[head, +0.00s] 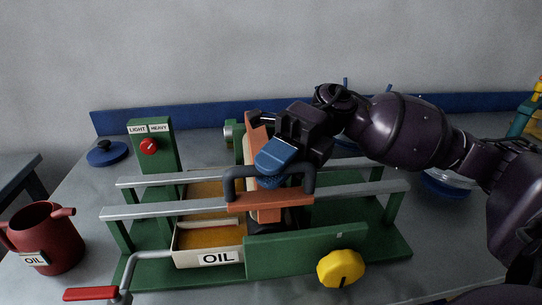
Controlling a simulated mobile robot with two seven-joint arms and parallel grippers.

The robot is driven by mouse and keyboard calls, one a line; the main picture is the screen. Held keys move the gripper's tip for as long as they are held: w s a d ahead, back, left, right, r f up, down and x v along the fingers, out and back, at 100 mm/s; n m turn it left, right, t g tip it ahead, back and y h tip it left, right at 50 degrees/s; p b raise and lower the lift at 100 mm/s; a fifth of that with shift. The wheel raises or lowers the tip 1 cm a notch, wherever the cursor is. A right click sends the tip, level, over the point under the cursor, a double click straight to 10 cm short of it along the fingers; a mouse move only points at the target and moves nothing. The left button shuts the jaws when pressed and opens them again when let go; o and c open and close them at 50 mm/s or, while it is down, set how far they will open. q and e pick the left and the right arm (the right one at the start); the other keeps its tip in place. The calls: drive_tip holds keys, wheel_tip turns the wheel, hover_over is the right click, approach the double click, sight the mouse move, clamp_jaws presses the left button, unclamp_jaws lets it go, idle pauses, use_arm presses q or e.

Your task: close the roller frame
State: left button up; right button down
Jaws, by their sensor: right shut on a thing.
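The roller frame (270,201) is an orange-brown piece with a dark grey arched handle (238,171). It sits across the pale rails of a green machine, near its middle. Another orange part (254,124) rises behind it, partly hidden by my gripper. My right gripper (279,160), with blue fingertips, comes from the right and is shut on the handle, whose middle it hides. A dark shape shows below the frame; I cannot tell how far the frame is open. My left gripper is not in view.
A red oil jug (44,238) stands left. A blue lid (108,153) lies behind it.

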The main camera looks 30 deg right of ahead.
drive_tip(key=shift+f, duration=0.35)
drive_tip(key=c, duration=1.1)
unclamp_jaws()
drive_tip(key=shift+r, duration=0.1)
drive_tip(key=shift+d, duration=0.2)
drive_tip(key=v, duration=1)
drive_tip(key=shift+d, duration=0.15)
drive_tip(key=shift+w, duration=0.15)
